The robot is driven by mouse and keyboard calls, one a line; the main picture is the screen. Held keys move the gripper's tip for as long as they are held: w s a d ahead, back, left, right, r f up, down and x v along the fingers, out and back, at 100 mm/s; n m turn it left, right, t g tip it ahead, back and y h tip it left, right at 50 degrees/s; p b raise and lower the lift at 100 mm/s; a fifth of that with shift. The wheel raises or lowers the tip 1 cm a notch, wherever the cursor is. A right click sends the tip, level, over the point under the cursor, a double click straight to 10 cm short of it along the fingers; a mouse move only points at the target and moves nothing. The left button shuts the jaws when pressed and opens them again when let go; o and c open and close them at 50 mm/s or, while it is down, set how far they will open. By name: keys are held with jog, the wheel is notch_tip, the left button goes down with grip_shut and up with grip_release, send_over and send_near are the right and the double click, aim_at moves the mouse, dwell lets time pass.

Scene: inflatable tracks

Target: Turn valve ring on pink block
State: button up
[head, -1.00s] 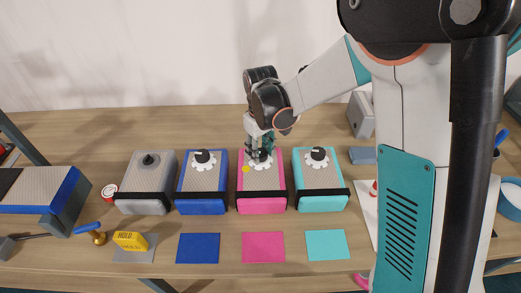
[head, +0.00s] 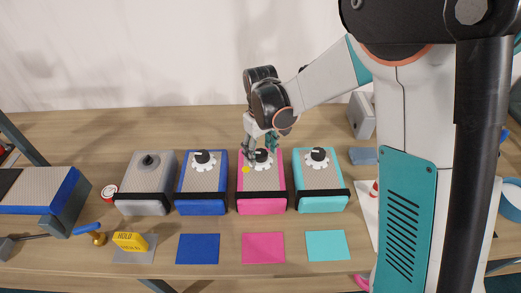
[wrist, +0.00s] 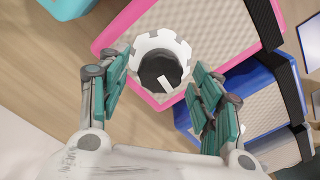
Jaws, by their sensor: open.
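The pink block (head: 262,203) stands on the table between a blue block and a turquoise block. Its top has a white toothed valve ring around a black knob with a white mark. In the wrist view the valve ring (wrist: 160,56) shows near the top middle, on the pink block (wrist: 205,70). My gripper (head: 262,150) is above the ring in the head view. In the wrist view my gripper (wrist: 160,90) is open, with one teal finger on each side of the ring. Whether the fingers touch the ring I cannot tell.
The blue block (head: 201,200) and the turquoise block (head: 321,201) stand close on either side, each with a knob on top. A grey block (head: 146,200) stands further left. A pink mat (head: 263,247) lies in front, and a yellow box (head: 130,241) stands at front left.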

aim_at(260, 153)
notch_tip(260, 153, up, 12)
dwell(0.4)
jog(key=shift+f, duration=0.15)
jog(key=s+d+r+m+t+b, duration=0.1)
jog(key=s+d+r+m+t, duration=0.15)
jog(key=s+d, duration=0.4)
jog(key=s+d+r+m+t+b, duration=0.1)
jog(key=s+d+r+m+t, duration=0.1)
jog(key=s+d+r, duration=0.35)
jog(key=s+d+f+m+t, duration=0.2)
jog(key=s+d+f, duration=0.2)
jog(key=s, duration=0.5)
jog(key=shift+d+f+t+b, duration=0.2)
jog(key=shift+f+t+b, duration=0.1)
jog(key=shift+t, duration=0.05)
jog(key=shift+m, duration=0.25)
